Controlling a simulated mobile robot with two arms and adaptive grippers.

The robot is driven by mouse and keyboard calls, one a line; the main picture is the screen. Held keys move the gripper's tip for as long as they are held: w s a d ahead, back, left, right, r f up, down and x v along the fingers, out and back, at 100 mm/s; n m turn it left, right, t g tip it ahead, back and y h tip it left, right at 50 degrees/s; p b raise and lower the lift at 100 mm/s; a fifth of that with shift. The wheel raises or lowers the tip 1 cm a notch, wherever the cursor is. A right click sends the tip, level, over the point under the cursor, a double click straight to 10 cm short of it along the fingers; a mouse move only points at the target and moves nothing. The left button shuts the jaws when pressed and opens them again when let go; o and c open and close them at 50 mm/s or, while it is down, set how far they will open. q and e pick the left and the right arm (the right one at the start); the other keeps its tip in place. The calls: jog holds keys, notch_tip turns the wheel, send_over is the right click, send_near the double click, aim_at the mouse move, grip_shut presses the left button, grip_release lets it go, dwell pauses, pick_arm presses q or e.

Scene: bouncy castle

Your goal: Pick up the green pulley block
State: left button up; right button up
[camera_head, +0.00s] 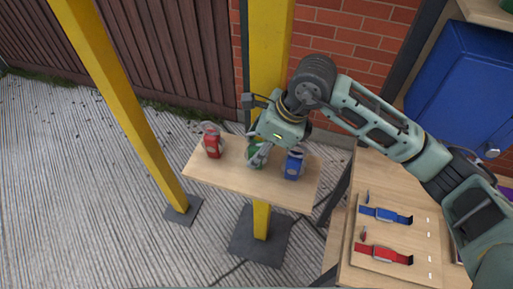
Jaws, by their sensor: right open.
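The green pulley block (254,147) stands on a small wooden shelf (225,178), between a red pulley block (212,140) on its left and a blue one (293,164) on its right. My right gripper (259,156) reaches down over the green block from above, with its fingers open beside or around it; I cannot tell which. The gripper partly hides the green block. My left gripper is not in the picture.
Yellow posts (120,95) stand at the left and behind the shelf. At the lower right, a wooden workbench (395,275) holds a board with blue straps (385,215) and red straps (383,254). A blue cabinet (462,80) is at the upper right.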

jog(key=shift+x, duration=0.8)
jog(key=shift+c, duration=0.3)
jog(key=shift+r, duration=0.1)
grip_shut()
